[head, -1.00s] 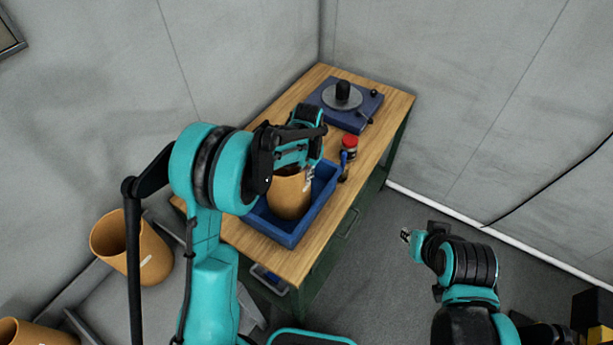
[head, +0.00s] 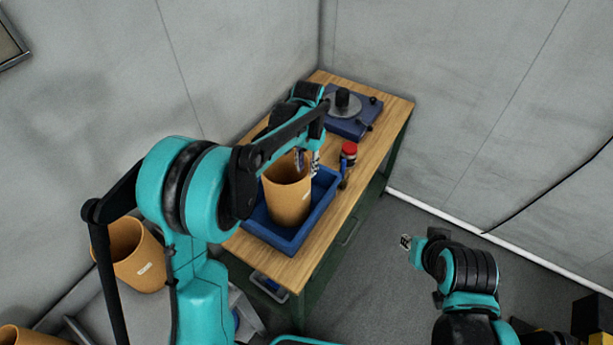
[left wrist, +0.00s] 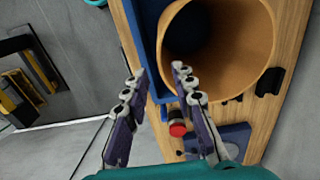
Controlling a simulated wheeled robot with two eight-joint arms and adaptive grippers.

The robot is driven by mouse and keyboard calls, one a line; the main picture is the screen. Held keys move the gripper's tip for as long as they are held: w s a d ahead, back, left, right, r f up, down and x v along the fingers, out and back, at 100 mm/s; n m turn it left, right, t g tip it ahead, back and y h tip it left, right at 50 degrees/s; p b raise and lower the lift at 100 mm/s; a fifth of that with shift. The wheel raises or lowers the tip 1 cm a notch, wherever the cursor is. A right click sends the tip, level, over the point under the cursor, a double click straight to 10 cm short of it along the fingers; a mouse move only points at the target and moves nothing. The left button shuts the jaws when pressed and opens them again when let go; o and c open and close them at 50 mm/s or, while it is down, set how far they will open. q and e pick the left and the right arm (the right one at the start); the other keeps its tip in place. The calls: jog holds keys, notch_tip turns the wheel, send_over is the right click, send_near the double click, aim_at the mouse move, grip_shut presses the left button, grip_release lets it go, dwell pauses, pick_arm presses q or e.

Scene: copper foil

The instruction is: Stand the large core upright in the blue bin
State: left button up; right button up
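The large core (head: 288,192), an orange-brown hollow cylinder with a small white label, stands upright in the blue bin (head: 283,237) on the wooden bench. In the left wrist view I look into the open mouth of the core (left wrist: 245,50), beside the bin's blue wall (left wrist: 142,40). My left gripper (head: 307,160) is at the core's upper rim on its far right side. In the left wrist view its two fingers (left wrist: 158,72) are spread apart, with nothing clearly clamped between them. My right gripper (head: 405,241) is away from the bench over the floor; its finger opening is too small to judge.
A blue device with a grey disc and black knob (head: 345,108) sits at the bench's far end. A red-capped jar (head: 348,151) stands just right of the bin. Another orange-brown core (head: 138,255) stands at the left, with part of one more (head: 30,338) below.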

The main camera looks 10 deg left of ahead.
pick_arm(q)
jog(key=s+a+r+n+t, duration=0.2)
jog(key=s+a+r+t, duration=0.15)
jog(key=s+r, duration=0.65)
jog(key=s+a+f+n+t, duration=0.1)
jog(key=s+a+t, duration=0.1)
jog(key=s, duration=0.4)
jog(key=s+a+f+n+t, duration=0.1)
jog(key=s, duration=0.6)
jog(key=shift+a+f+t, duration=0.35)
jog(key=shift+f, duration=0.05)
jog(key=shift+s, duration=0.1)
notch_tip(320, 180, down, 19)
jog(key=b, duration=1.8)
jog(key=shift+b, duration=0.4)
